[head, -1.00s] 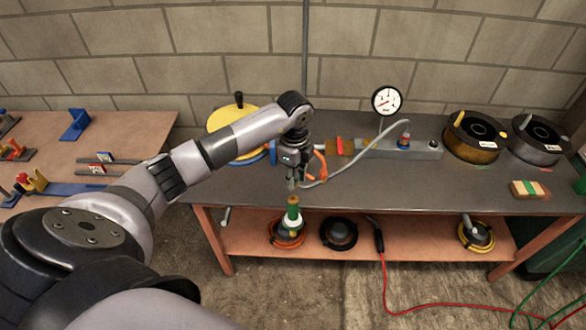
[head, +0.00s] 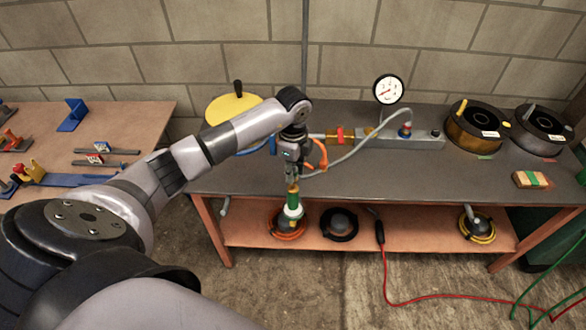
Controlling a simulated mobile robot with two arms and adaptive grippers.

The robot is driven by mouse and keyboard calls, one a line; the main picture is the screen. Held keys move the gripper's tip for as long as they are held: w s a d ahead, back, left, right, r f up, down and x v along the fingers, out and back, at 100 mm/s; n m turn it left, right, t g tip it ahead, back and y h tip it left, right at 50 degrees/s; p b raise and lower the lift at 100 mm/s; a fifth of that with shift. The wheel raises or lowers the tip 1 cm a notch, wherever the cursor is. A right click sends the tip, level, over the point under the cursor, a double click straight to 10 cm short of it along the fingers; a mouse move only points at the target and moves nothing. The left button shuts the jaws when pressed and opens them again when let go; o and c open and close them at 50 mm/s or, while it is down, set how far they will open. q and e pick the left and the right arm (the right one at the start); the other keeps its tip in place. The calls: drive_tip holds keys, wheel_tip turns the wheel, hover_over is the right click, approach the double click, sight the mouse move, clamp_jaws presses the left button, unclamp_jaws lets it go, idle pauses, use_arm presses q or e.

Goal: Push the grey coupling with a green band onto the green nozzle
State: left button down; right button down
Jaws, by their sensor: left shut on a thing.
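My left gripper (head: 292,178) points down at the front edge of the grey bench top (head: 400,177). It is shut on a small upright piece with a green band (head: 293,198) and a pale collar below it, taken to be the grey coupling. Its upper end is hidden between the fingers. I cannot make out the green nozzle for sure. My right gripper is out of view.
A pressure gauge (head: 389,89) stands behind the block. Two spools (head: 476,130) (head: 541,133) and a green-banded wooden block (head: 531,180) are at the right. The lower shelf (head: 395,232) holds round coiled items.

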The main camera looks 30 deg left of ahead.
sight(293, 186)
use_arm(q)
drive_tip(key=shift+f+b, duration=0.9)
drive_tip(key=shift+f, duration=0.6)
idle(1.2)
drive_tip(key=shift+f, duration=0.5)
drive_tip(key=c, duration=1.3)
unclamp_jaws()
